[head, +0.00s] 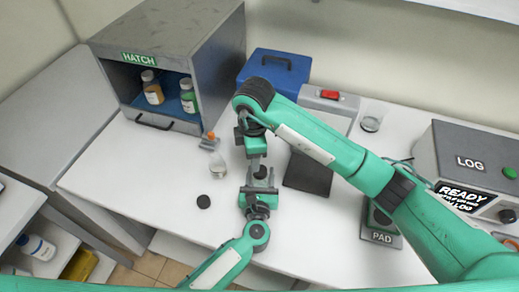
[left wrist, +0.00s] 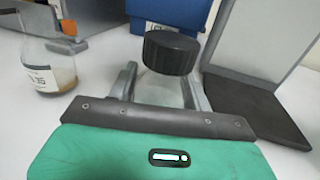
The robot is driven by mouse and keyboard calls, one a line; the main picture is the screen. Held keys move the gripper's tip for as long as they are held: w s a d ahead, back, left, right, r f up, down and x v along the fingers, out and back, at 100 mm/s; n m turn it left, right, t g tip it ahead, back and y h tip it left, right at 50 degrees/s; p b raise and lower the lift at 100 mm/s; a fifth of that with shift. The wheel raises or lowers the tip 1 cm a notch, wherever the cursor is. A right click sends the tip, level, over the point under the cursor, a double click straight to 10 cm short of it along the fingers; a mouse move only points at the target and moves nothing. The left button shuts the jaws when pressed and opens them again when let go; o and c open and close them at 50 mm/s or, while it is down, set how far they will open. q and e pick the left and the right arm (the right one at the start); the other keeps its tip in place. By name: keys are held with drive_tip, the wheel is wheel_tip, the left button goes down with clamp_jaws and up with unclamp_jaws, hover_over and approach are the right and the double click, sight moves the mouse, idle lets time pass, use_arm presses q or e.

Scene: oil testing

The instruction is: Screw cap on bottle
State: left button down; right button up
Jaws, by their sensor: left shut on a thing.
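My left gripper (head: 259,178) is low over the table's middle, shut on a clear bottle (left wrist: 158,88), whose body shows between its fingers in the left wrist view. A round black cap (left wrist: 172,52) sits at the bottle's top, looking slightly tilted; I cannot tell how tightly it is seated. The cap also shows as a dark spot in the head view (head: 261,171). My right gripper (head: 255,158) reaches in from the right and hangs just above and behind the left one. Its fingertips are too small and overlapped to judge.
A labelled flask (head: 218,171) stands left of the grippers, and a black disc (head: 203,201) lies nearer. Behind are the hatch cabinet (head: 215,62) with bottles and a blue box (head: 292,70). A dark pad (head: 308,174) lies right.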

drive_tip(key=n, duration=1)
drive_tip(key=r+n, duration=0.1)
drive_tip(key=n, duration=2.1)
drive_tip(key=shift+s+r, duration=0.15)
drive_tip(key=shift+r, duration=0.2)
drive_tip(key=n, duration=0.5)
drive_tip(key=shift+d, duration=0.3)
drive_tip(key=n, duration=0.3)
drive_tip(key=d+n, duration=0.1)
drive_tip(key=n, duration=0.3)
drive_tip(key=shift+d, duration=0.1)
